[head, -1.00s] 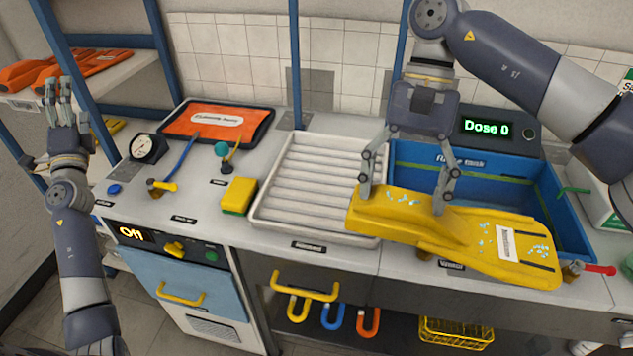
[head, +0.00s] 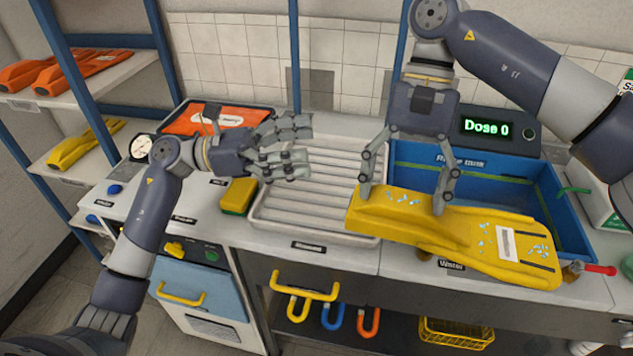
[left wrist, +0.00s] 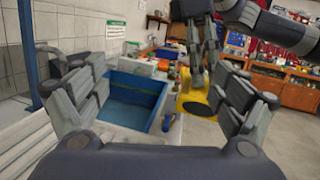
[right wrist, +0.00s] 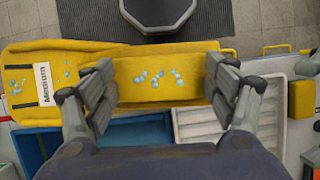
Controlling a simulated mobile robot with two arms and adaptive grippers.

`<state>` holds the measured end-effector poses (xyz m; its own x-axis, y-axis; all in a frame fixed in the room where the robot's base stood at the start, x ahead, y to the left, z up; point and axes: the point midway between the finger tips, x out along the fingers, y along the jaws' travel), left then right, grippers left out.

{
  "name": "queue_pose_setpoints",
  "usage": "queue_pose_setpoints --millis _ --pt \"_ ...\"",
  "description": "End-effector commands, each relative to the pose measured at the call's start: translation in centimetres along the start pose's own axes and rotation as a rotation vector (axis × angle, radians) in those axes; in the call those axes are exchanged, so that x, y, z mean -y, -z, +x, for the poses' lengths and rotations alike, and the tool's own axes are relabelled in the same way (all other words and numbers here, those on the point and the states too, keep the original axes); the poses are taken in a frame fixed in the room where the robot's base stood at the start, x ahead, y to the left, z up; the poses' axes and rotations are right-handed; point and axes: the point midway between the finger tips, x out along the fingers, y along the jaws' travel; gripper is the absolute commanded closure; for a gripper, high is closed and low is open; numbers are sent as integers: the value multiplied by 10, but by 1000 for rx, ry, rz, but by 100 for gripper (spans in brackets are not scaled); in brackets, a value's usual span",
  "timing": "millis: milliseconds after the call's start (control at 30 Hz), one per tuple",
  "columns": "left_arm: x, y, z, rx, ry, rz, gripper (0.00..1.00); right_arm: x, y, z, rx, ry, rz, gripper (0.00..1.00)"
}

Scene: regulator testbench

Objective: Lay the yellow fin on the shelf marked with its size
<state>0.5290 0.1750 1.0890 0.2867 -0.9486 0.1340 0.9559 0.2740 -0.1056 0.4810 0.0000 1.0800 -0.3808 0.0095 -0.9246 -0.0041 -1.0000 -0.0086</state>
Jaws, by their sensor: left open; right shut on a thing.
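The yellow fin (head: 480,232) has a white label and pale blue droplets; in the right wrist view the label on the fin (right wrist: 150,78) reads "Medium". My right gripper (head: 403,200) is shut on the fin's narrower left part and holds it over the front of the blue basin. My left gripper (head: 290,150) is open and empty above the left side of the ribbed white tray. In the left wrist view its fingers (left wrist: 150,100) are spread apart. Shelves stand at the left: the upper shelf (head: 100,80) holds orange fins, the lower shelf (head: 85,185) holds another yellow fin (head: 85,145). Their labels are too small to read.
A ribbed tray (head: 310,215) lies left of the blue basin (head: 550,200). Blue shelf posts (head: 110,100) stand at the left.

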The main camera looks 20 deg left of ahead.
Motion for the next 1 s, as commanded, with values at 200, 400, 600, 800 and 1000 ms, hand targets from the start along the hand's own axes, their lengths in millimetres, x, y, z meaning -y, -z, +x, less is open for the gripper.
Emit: queue_pose_setpoints --millis 200,400,600,800,1000 --pt "53 33 20 -126 225 80 10 0 0 0 0 0 0 81" --pt "68 42 30 -149 278 96 10 0 0 0 0 0 0 81" --pt "76 46 61 -146 277 96 10 0 0 0 0 0 0 81" --pt "86 52 98 -146 276 95 10 0 0 0 0 0 0 81" --pt "92 56 125 -147 274 94 10 0 0 -1 0 0 0 81"
